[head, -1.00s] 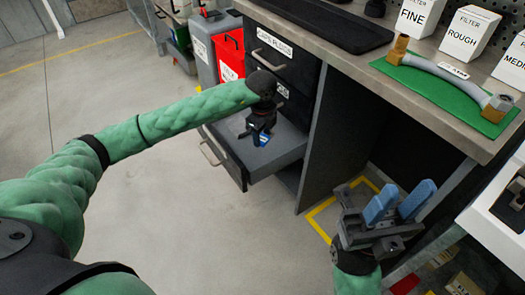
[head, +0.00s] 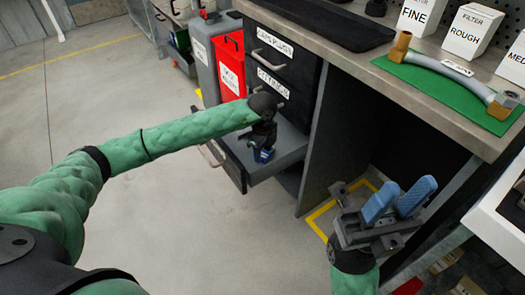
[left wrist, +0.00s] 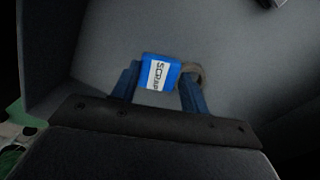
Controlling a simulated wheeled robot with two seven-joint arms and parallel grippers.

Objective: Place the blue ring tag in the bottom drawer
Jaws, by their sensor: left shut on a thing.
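The blue ring tag (left wrist: 161,74) has a white label reading "SCRAP" and a grey ring at its right side. My left gripper (left wrist: 160,90) is shut on it, with one blue finger on each side. In the head view the tag (head: 262,156) shows small and blue under the left gripper (head: 263,148). Both are over the open bottom drawer (head: 233,171), whose grey inside fills the left wrist view. I cannot tell whether the tag touches the drawer floor. My right gripper (head: 398,203) is open and empty, right of the drawer unit.
Two closed drawers, caps/plugs (head: 275,47) and fittings (head: 270,82), sit above the open one. A red bin (head: 231,66) stands left of the unit. The workbench (head: 350,70) carries filter boxes and a hose on a green mat (head: 455,97). Floor left of the drawer is clear.

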